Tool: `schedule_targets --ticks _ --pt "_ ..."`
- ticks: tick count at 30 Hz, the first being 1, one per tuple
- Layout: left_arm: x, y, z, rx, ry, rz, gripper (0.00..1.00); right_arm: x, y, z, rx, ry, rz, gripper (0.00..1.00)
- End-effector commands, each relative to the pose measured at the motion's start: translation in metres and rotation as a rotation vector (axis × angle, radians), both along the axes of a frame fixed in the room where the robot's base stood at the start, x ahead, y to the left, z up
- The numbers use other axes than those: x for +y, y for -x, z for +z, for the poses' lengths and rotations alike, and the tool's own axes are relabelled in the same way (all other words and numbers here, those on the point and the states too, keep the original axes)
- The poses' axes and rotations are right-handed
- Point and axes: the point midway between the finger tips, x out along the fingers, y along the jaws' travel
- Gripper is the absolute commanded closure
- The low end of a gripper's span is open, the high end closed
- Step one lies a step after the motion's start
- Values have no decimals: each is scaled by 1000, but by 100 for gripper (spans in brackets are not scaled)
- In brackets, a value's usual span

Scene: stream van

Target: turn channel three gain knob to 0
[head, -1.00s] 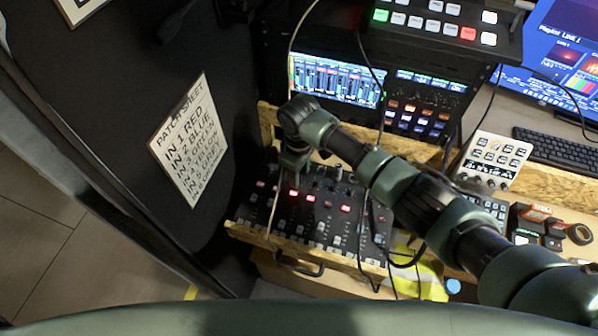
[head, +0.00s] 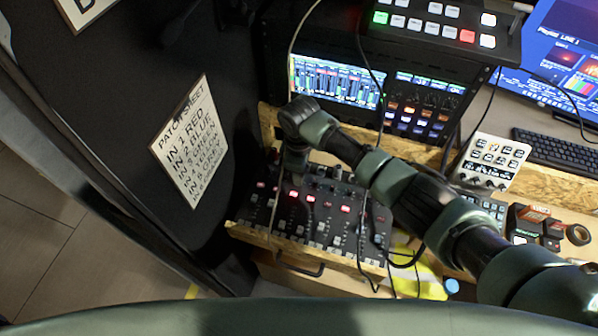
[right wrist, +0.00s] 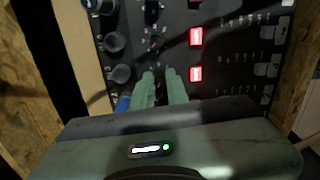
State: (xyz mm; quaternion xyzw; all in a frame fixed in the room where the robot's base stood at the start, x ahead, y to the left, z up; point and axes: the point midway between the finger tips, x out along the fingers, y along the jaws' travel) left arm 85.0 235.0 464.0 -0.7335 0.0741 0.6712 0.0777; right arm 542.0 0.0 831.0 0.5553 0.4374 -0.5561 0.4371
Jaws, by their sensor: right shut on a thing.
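The black mixer (head: 262,222) has knobs along its far side, several red lit buttons and rows of faders nearer to me. My right gripper (head: 294,170) points down at the knob area, and the wrist hides its fingertips in the head view. In the right wrist view the two pale green fingers (right wrist: 161,78) are close together at the panel, shut on a small knob that they mostly hide. Larger gain-type knobs (right wrist: 121,74) stand in a column to the left. The channel numbers and the pointer of the held knob cannot be read. My left gripper is not in view.
A rack with a lit meter screen (head: 335,80) stands behind the mixer. A patch sheet (head: 190,140) hangs on the dark wall at left. Cables (head: 361,225) hang over the mixer's right part. A white button pad (head: 492,160) and keyboard (head: 557,154) are at right.

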Motion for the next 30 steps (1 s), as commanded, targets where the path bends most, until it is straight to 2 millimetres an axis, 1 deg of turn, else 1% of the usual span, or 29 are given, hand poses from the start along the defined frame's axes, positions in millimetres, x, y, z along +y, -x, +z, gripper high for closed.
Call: schedule_targets --ticks 12,30 --pt "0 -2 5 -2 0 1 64 0 -1 1 -2 0 397 100" --pt "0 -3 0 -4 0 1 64 1 -1 1 -4 -1 958 100"
